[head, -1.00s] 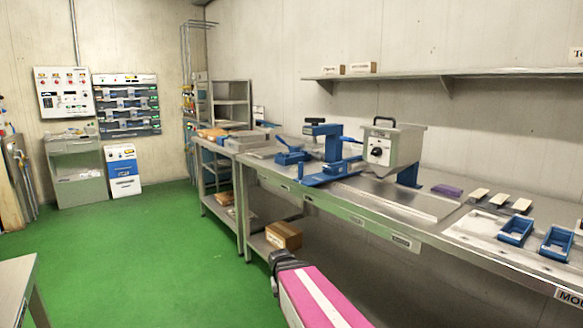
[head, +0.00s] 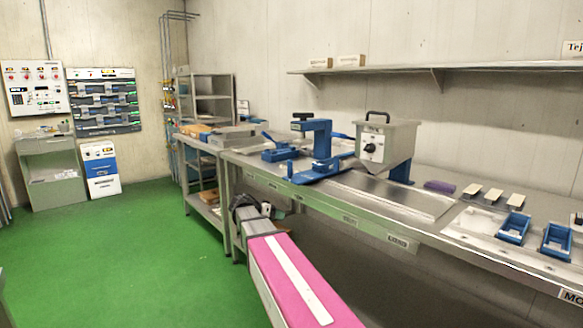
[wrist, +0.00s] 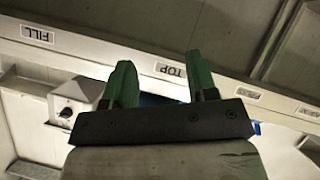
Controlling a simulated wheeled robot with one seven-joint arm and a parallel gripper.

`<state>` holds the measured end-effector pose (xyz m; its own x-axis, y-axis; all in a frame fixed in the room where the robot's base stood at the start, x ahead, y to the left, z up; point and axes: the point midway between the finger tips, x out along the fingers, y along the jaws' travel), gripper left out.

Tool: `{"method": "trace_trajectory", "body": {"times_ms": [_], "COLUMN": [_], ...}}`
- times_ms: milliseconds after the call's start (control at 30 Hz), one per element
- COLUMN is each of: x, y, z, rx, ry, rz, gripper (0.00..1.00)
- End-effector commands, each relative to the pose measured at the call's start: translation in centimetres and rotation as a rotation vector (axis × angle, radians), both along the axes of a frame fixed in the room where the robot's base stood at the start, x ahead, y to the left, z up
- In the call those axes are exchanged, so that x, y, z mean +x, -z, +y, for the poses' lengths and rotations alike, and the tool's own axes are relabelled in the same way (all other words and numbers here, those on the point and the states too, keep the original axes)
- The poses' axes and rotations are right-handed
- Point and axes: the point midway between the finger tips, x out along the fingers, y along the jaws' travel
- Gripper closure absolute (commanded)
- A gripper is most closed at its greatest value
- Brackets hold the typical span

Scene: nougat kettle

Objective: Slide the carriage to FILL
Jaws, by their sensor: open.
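A blue frame with a low sliding base (head: 318,172) stands on the steel bench; I take it for the carriage. A grey kettle (head: 386,145) with a black knob and top handle stands just right of it. In the wrist view, the picture is inverted and the kettle (wrist: 78,92) shows at left. A FILL label (wrist: 38,33) and a TOP label (wrist: 170,70) are on the bench's front edge. My gripper (wrist: 160,62) is open and empty, its green fingers apart near the TOP label. In the head view its end is dark and small beyond my pink arm.
The bench edge (head: 330,213) runs diagonally between my arm and the apparatus. Blue moulds (head: 514,228), pale blocks and a purple block (head: 440,187) lie at right. A shelf (head: 440,69) hangs on the wall above. Green floor (head: 130,245) is clear at left.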

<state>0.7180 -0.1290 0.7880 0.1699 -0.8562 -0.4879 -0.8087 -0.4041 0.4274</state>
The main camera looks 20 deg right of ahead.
Motion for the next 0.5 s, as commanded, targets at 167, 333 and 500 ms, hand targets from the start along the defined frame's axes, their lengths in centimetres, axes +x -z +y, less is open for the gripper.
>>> {"method": "trace_trajectory", "body": {"times_ms": [167, 333, 500], "x": [6.1, 8.1, 8.5], "y": [-10.0, -16.0, -17.8], "z": [-1.1, -1.1, -1.4], "rx": [-0.233, -0.366, -0.407], "ry": [0.117, 0.164, 0.174], "rz": [-0.316, -0.518, -0.583], "gripper": [0.47, 0.47, 0.47]}}
